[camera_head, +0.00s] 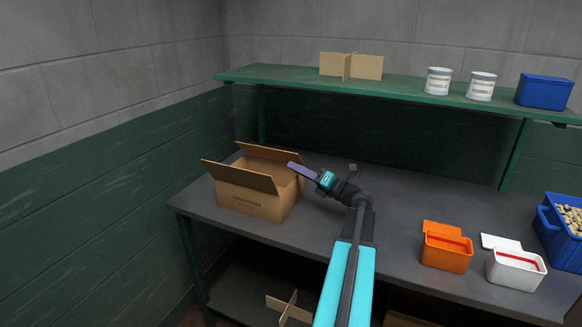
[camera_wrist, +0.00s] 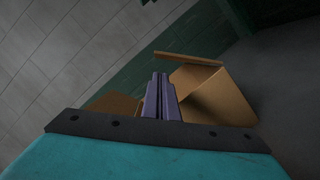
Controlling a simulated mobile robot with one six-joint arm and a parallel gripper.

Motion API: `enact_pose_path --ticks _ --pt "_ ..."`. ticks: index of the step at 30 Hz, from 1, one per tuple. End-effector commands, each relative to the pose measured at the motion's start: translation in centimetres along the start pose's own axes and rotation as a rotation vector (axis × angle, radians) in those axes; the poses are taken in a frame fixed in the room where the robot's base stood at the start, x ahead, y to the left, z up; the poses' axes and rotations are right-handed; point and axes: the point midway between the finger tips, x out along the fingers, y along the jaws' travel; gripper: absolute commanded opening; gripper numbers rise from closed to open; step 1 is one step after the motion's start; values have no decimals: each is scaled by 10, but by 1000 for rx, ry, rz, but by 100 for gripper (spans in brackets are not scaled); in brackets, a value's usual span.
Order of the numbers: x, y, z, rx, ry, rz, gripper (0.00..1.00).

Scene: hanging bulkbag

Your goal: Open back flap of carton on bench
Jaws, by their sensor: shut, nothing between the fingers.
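The brown cardboard carton (camera_head: 250,203) stands on the left part of the grey bench. Its front flap (camera_head: 240,177) is raised and leans outward. The back flap (camera_head: 268,153) shows as a tilted strip along the far rim. Part of the inside shows between them. My gripper (camera_head: 291,165) is shut and empty, with its purple fingers at the carton's right upper edge, near the right end of the back flap. I cannot tell whether they touch it. In the wrist view the shut fingers (camera_wrist: 160,78) point up between cardboard panels of the carton (camera_wrist: 225,95).
On the bench (camera_head: 350,205) to the right are an orange bin (camera_head: 446,255), a white bin (camera_head: 515,272) and a blue crate (camera_head: 553,228) of pale pieces. The green shelf (camera_head: 390,86) above holds a cardboard divider (camera_head: 350,66), two white tubs and a blue box (camera_head: 543,92).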

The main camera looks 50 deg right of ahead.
Motion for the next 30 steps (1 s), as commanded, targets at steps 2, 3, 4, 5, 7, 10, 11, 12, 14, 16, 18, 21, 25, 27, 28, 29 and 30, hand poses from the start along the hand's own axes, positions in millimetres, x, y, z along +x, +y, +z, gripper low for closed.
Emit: enact_pose_path --ticks 2,3,4,5,7,10,11,12,14,16,18,21,25,27,28,29,30 --pt "8 1 1 0 1 2 0" --pt "13 1 1 0 2 2 0" --pt "17 1 0 0 2 2 0" --pt "21 1 0 0 2 2 0" --pt "30 1 1 0 2 2 0" --pt "45 1 1 0 2 2 0" --pt "49 1 1 -1 2 2 0" --pt "55 1 1 -1 2 2 0" --pt "63 1 1 -1 2 3 0" --pt "72 1 1 0 2 2 0" --pt "79 1 1 0 2 2 0" --pt "86 1 0 0 1 2 0" --pt "91 1 0 0 1 1 0" --pt "92 1 0 0 1 1 0" --pt "92 1 0 0 1 1 0" --pt "92 1 -1 0 1 1 0" --pt "92 1 -1 0 1 1 0"
